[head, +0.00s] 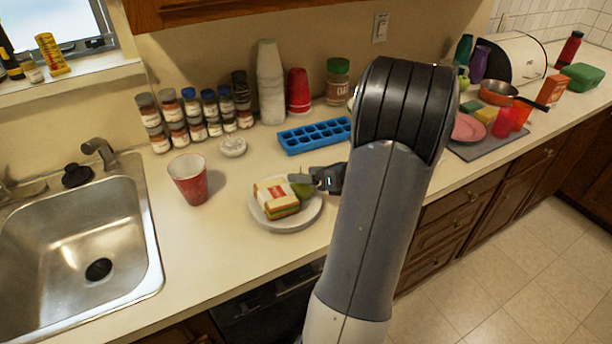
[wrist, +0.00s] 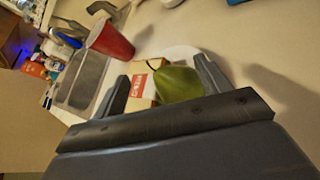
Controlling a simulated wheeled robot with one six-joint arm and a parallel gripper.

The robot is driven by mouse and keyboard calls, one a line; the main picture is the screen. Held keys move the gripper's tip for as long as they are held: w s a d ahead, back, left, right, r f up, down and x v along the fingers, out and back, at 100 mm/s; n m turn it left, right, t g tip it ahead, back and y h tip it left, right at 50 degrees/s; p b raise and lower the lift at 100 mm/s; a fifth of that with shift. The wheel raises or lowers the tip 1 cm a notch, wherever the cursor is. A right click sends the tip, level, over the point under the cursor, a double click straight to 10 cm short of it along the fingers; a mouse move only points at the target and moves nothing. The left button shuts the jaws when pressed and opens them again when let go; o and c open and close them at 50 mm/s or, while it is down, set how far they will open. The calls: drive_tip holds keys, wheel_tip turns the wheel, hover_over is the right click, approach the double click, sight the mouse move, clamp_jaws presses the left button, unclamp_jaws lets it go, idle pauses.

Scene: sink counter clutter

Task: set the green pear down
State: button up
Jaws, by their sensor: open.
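The green pear (head: 303,189) is on the right side of a white plate (head: 288,224), beside a sandwich (head: 275,198) with a red and white label. In the wrist view the pear (wrist: 178,84) lies between my two fingers, with the sandwich (wrist: 142,84) just left of it. My gripper (head: 302,180) is open around the pear, low over the plate. Whether a finger touches the pear cannot be told. Part of the pear is hidden behind my gripper in the head view.
A red cup (head: 188,180) stands left of the plate. A blue ice tray (head: 314,136) lies behind it, and a small white round item (head: 232,146) is near the spice jars (head: 196,118). The sink (head: 80,250) is at left.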

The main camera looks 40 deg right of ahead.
drive_tip(key=v, duration=1.1)
drive_tip(key=shift+b, duration=0.45)
